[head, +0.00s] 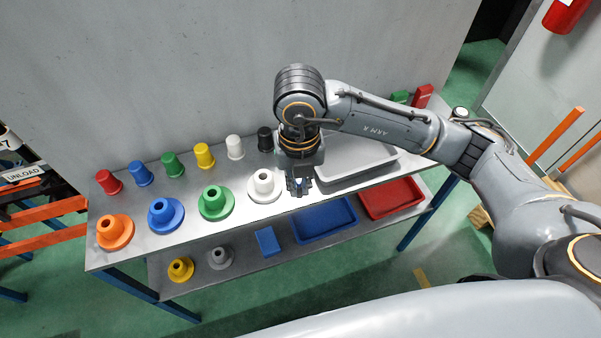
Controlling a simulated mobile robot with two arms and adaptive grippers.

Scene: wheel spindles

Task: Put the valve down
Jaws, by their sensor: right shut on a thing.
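My right gripper (299,190) points down over the front part of the metal table top (139,256), just right of the white flanged spindle (265,185). It is shut on the valve, of which hardly anything shows between the dark fingers. I cannot tell whether the valve touches the table. My left gripper is not in view.
Orange (115,232), blue (166,215) and green (216,203) flanged spindles stand left along the front. Several coloured plugs line the back. A grey tray (357,164) is close right of the gripper. Blue (325,220) and red (391,199) trays sit on the lower shelf.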

